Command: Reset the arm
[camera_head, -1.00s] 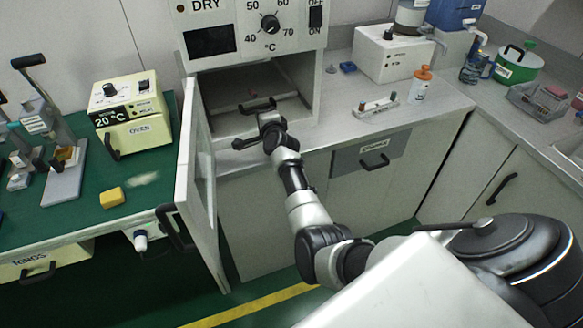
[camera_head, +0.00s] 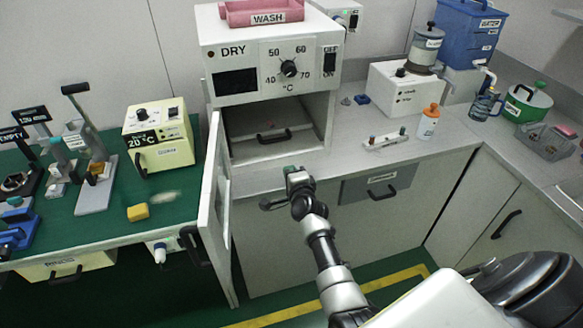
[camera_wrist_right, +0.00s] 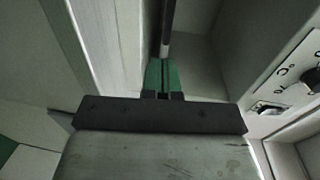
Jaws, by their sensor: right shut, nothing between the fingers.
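My right arm reaches up from the bottom right in the head view. Its gripper (camera_head: 290,170) is in front of the open drying cabinet (camera_head: 334,125), a little below the opening and apart from the black handle (camera_head: 273,137) inside. In the right wrist view the green fingers (camera_wrist_right: 160,76) are pressed together and hold nothing. A dark bar shows beyond the fingertips in that view; I cannot tell whether it touches them. My left gripper is in neither view.
The cabinet's open door (camera_head: 215,205) stands just left of my right arm. A grey counter with a white bottle (camera_head: 428,124) and a small rack (camera_head: 386,141) lies to the right.

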